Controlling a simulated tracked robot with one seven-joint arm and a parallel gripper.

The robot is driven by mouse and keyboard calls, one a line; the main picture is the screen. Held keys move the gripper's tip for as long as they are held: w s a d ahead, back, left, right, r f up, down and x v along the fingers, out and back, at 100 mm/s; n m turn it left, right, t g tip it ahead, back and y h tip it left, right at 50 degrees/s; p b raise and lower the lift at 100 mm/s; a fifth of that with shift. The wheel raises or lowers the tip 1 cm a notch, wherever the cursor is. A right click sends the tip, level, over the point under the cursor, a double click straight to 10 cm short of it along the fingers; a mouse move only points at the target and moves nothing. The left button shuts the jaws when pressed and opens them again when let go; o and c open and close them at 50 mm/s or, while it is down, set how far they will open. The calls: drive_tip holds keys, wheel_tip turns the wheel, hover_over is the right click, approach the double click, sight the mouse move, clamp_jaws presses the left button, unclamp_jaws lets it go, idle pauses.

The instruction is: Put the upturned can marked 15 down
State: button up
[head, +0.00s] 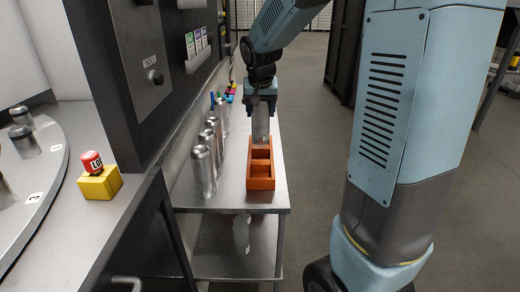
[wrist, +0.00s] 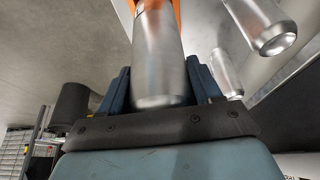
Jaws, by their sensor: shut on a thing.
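My gripper (head: 262,101) is shut on a plain silver can (head: 261,125), which also fills the middle of the wrist view (wrist: 158,60) between the two dark blue fingers. The can is upright in the head view, above or at the far part of an orange tray (head: 261,184) on a metal side table (head: 225,197). I cannot tell whether the can touches the tray. No number shows on the can. The tray's two nearer compartments look empty.
Several silver cans (head: 203,171) stand in a row left of the tray. Coloured markers stand behind them. A yellow block (head: 99,183) with a red piece and a turntable (head: 40,190) are on the left counter. Open floor lies right of the table.

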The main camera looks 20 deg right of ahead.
sight(261, 133)
wheel_tip(261, 133, down, 5)
drive_tip(key=shift+r, duration=0.1)
drive_tip(key=shift+s+f, duration=0.15)
drive_tip(key=shift+f, duration=0.8)
drive_tip(key=shift+s+f, duration=0.15)
drive_tip(key=shift+f, duration=0.75)
drive_tip(key=c, duration=0.5)
drive_tip(key=o, duration=1.5)
drive_tip(key=shift+d, duration=0.1)
drive_tip(key=shift+r, duration=0.1)
drive_tip(key=v, duration=1.2)
drive_tip(key=shift+w+r, duration=0.1)
drive_tip(key=shift+w, duration=0.15)
drive_tip(key=s+r+n, duration=0.1)
drive_tip(key=s, duration=1.1)
drive_tip(key=s+r+n+t+y, duration=0.1)
drive_tip(key=s+r+n, duration=0.1)
drive_tip(key=s, duration=1)
drive_tip(key=shift+d+r+n, duration=0.3)
drive_tip(key=shift+d+r, duration=0.05)
drive_tip(key=shift+d, duration=0.1)
